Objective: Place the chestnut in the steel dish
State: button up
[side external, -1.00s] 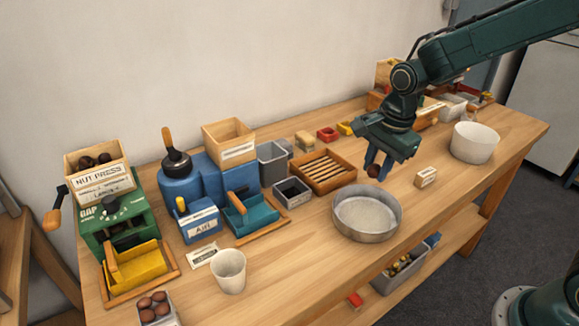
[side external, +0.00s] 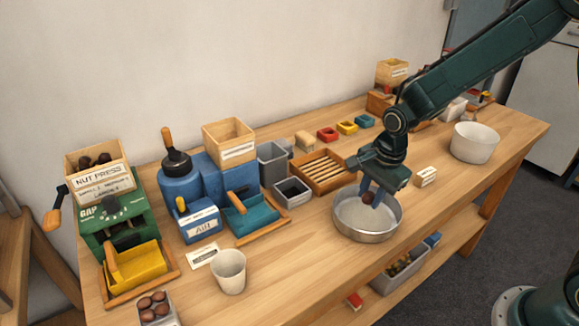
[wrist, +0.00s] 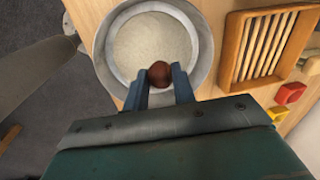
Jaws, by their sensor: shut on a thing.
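The chestnut (side external: 368,198) is brown and round, held between the blue fingers of my gripper (side external: 371,192). In the wrist view the chestnut (wrist: 159,74) sits between the fingertips of my gripper (wrist: 160,80), over the near part of the dish.
A slatted wooden tray (side external: 318,174) lies close behind the dish. A small labelled block (side external: 426,177) and a white bowl (side external: 474,143) stand to the right. A white cup (side external: 229,272) and a box of chestnuts (side external: 157,312) are at front left.

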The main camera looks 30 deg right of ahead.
aim_at(369, 192)
jog(key=shift+f, duration=1.35)
jog(key=shift+c, duration=0.2)
jog(key=o, duration=1)
jog(key=shift+o, duration=0.2)
jog(key=shift+r, duration=3.45)
